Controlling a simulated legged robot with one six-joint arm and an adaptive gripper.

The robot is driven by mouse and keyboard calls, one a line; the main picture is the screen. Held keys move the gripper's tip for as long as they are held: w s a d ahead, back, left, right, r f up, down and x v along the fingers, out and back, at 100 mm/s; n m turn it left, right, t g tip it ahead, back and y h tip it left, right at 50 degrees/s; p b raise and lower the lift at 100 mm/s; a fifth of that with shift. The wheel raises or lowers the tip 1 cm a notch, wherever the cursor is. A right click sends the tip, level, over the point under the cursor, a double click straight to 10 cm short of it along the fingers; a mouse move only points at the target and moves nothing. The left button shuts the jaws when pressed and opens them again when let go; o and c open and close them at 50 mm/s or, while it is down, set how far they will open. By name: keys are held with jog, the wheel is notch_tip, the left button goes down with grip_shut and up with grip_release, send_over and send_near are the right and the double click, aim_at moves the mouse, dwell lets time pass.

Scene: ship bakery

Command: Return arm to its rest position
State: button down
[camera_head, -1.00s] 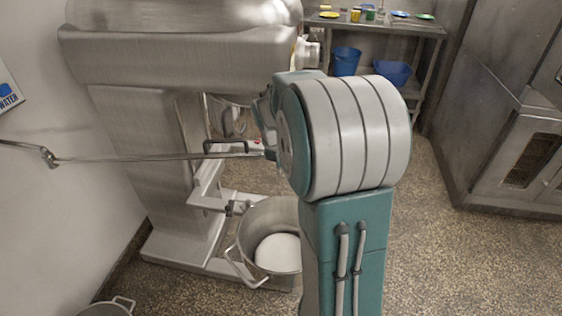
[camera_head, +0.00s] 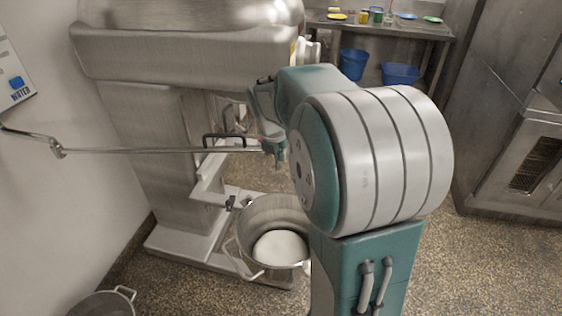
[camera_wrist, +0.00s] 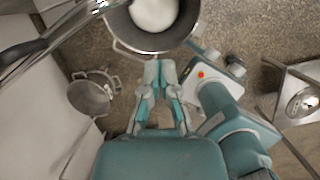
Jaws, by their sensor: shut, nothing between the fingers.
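My gripper (camera_wrist: 159,84) shows in the wrist view with its fingertips together and nothing between them. It points toward the rim of a steel mixing bowl (camera_wrist: 150,42) that holds something white (camera_wrist: 154,12); I cannot tell how far the fingertips are from the rim. In the head view the same bowl (camera_head: 262,214) sits on the mixer's base with the white contents (camera_head: 280,247) in it. My arm bends in front of the mixer in the head view, and its large joint hides part of the scene. Part of my gripper (camera_head: 273,148) shows left of that joint.
A large steel mixer (camera_head: 180,60) stands at the left. A metal rod (camera_head: 170,151) runs from the wall toward it. A pot (camera_wrist: 95,95) stands on the floor. A shelf table (camera_head: 380,27) with blue bins is at the back, and an oven (camera_head: 520,160) at the right. Floor between is clear.

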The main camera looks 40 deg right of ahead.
notch_tip(320, 180, up, 5)
jog(key=s, duration=0.2)
jog(key=s+a+r+m+t+y, duration=0.1)
jog(key=s+a+r+m+t, duration=0.15)
jog(key=s+a+m, duration=0.7)
jog(key=s+a+f+m+t+y, duration=0.1)
jog(key=s+a+f+m+y, duration=0.1)
jog(key=s+a+m, duration=0.6)
jog(key=a+m, duration=0.1)
jog(key=m, duration=0.5)
jog(key=shift+s+a+f+m, duration=0.2)
jog(key=shift+s+a+m, duration=0.1)
jog(key=shift+m, duration=0.05)
